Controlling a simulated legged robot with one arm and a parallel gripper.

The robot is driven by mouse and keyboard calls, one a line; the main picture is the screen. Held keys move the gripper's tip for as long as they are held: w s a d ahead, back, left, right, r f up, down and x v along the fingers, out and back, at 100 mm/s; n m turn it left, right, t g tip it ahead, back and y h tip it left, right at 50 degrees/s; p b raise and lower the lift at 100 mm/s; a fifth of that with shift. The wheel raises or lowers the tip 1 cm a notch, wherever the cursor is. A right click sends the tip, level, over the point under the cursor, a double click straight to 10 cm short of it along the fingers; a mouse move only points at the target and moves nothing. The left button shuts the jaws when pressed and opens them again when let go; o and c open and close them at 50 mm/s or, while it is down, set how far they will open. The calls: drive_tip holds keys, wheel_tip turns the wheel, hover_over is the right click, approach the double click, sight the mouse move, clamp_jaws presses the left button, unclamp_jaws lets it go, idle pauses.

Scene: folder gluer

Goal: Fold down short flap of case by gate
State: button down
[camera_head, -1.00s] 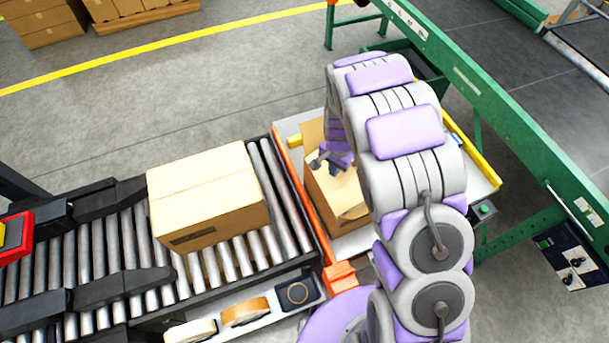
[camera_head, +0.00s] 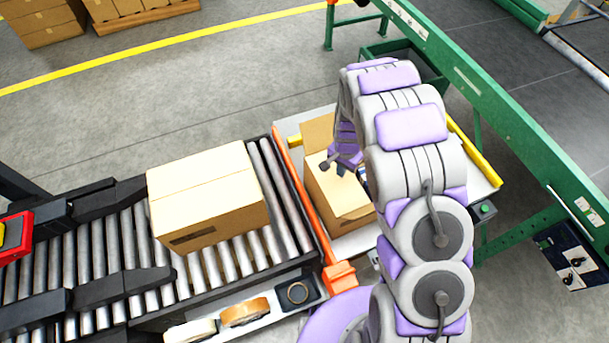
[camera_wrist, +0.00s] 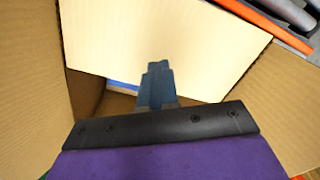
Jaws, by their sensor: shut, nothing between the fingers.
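The open brown case (camera_head: 345,203) stands on the white table just right of the orange gate (camera_head: 301,195). One flap (camera_head: 317,131) stands up at its far end. A pale flap (camera_wrist: 160,40) lies across part of the opening in the wrist view, appearing folded down. Brown flaps or walls show at its left (camera_wrist: 95,40) and right (camera_wrist: 285,105). My gripper (camera_head: 332,165) is over the case top; in the wrist view its shut, empty fingertips (camera_wrist: 158,68) overlap the pale flap's edge. I cannot tell whether they touch it. A dark gap with something blue shows beside them.
A closed carton (camera_head: 208,195) sits on the roller conveyor (camera_head: 105,240) left of the gate. A yellow rail (camera_head: 472,155) edges the table's right side. A green conveyor frame (camera_head: 500,110) runs beyond it. Tape rolls (camera_head: 245,312) lie at the front.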

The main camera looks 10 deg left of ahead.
drive_tip(key=shift+w+d+f, duration=0.1)
drive_tip(key=shift+d+f, duration=0.1)
drive_tip(key=shift+f, duration=0.15)
drive_tip(key=shift+r, duration=0.1)
wheel_tip(320, 180, up, 9)
drive_tip(key=p, duration=0.2)
idle(0.4)
drive_tip(key=shift+w, duration=0.15)
idle(1.6)
